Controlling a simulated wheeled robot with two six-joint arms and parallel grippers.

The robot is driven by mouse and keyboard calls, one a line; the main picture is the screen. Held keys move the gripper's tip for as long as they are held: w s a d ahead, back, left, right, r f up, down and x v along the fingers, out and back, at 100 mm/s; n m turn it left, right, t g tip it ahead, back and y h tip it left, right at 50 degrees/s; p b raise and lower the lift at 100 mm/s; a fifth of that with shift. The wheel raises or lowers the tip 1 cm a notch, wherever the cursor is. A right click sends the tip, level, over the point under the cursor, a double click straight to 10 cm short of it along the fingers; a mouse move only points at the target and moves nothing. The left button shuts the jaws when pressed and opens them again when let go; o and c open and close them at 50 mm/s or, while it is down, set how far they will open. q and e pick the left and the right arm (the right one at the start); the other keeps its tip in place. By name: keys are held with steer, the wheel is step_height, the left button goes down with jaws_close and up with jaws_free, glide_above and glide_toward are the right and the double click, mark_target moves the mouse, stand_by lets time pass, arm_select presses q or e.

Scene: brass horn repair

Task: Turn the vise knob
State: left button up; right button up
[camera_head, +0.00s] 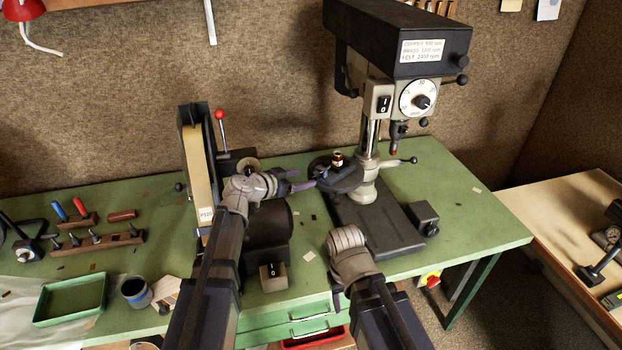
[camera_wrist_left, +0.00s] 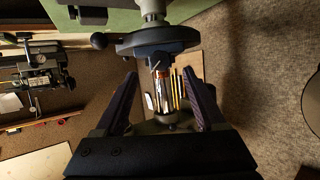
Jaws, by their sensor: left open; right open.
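A small dark vise (camera_head: 323,169) sits on the round drill-press table (camera_head: 345,183). A shiny cylindrical part (camera_wrist_left: 160,80) shows between the fingers in that view; I cannot clearly tell which part is the vise knob. My left gripper (camera_head: 300,184) is open, with purple-grey fingers pointing at the vise from the left; its fingers (camera_wrist_left: 162,90) are apart and appear empty.
The drill press (camera_head: 400,45) stands above the table, with a ball-ended lever (camera_head: 411,160) at right. A belt grinder (camera_head: 197,170) stands close behind my left arm. A green tray (camera_head: 72,318) and hand tools lie at left. The bench's right end is mostly clear.

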mark_target(313, 176)
arm_select(q)
steer(key=b+x, duration=0.1)
steer(key=x, duration=0.4)
steer(key=shift+w+f+b, duration=0.15)
steer(key=shift+b, duration=0.15)
steer(key=shift+c, duration=0.4)
jaws_close()
